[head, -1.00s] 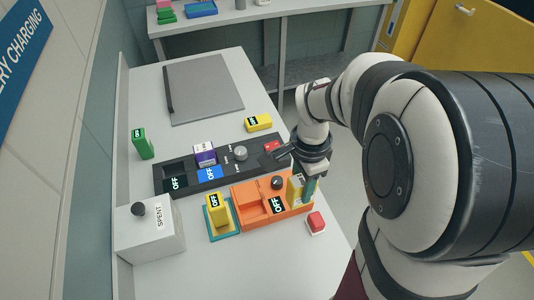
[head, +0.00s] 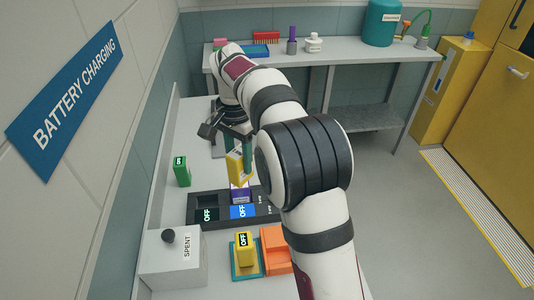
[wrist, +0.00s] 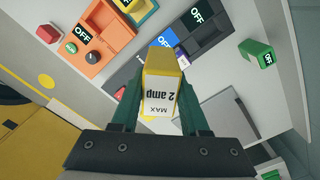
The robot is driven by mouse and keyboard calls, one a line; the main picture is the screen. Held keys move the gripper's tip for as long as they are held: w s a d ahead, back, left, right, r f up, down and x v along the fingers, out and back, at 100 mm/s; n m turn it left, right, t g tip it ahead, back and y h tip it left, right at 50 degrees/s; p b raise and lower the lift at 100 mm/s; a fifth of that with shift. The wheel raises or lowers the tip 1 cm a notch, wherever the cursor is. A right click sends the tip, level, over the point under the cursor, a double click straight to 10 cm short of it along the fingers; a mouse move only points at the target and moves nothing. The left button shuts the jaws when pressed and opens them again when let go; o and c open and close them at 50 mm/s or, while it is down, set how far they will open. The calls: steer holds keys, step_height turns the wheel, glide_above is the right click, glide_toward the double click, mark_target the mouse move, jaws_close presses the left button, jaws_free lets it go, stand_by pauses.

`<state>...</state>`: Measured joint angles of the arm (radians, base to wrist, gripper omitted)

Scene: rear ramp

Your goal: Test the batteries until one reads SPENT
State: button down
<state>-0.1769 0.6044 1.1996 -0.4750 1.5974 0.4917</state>
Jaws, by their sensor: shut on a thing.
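My gripper (head: 240,148) is shut on a yellow battery (head: 236,168), held above the black charger (head: 194,222). In the wrist view this battery (wrist: 158,75) shows a white "MAX 2 amp" label between the fingers (wrist: 160,112). A purple battery (head: 240,193) stands at the charger. Another yellow battery (head: 244,250), marked OFF, is on a teal-edged base. A green battery (head: 181,171), marked OFF, stands at the left. The orange tester (head: 276,240) is partly behind my arm; the wrist view shows its dark knob (wrist: 92,57) and OFF display (wrist: 96,15).
A grey box (head: 160,262) labelled SPENT, with a dark knob, stands front left beside the wall. A red button (wrist: 46,33) is near the tester. A back shelf (head: 300,60) holds bottles and a teal tank (head: 382,24). My arm hides the table's right side.

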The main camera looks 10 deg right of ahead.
steer(key=shift+w+a+f+m, duration=0.95)
steer(key=shift+a+f+m, duration=0.7)
steer(key=shift+f, duration=1.25)
steer(key=shift+w+a+f+m, duration=1.2)
steer(key=shift+a+f, duration=0.7)
steer(key=shift+f, duration=0.95)
steer(key=shift+w+a+f+m, duration=0.75)
steer(key=shift+a+f+m, duration=1)
steer(key=shift+f, duration=1.15)
steer(key=shift+f, duration=0.15)
steer(key=shift+c, duration=1.6)
jaws_free()
